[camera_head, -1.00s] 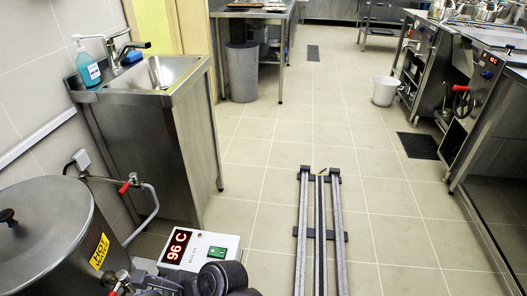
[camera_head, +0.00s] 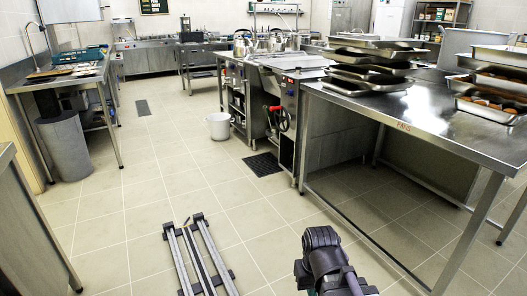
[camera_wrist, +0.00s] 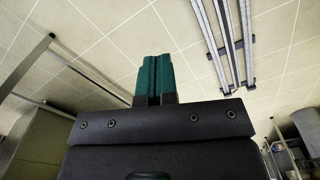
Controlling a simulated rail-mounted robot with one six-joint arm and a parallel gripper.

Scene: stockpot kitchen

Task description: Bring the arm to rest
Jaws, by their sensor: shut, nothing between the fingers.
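My gripper (camera_wrist: 154,60) shows in the wrist view with its two green fingers shut together and nothing between them. Tiled floor lies beyond the fingertips. In the head view my arm (camera_head: 325,255) is at the bottom, right of the floor rails, and the gripper's fingers cannot be made out there.
The floor rails (camera_head: 196,255) run along open tiles; they also show in the wrist view (camera_wrist: 222,40). A steel table (camera_head: 400,120) with stacked trays (camera_head: 370,60) stands on the right. A white bucket (camera_head: 219,126) and a dark floor grate (camera_head: 262,164) lie ahead.

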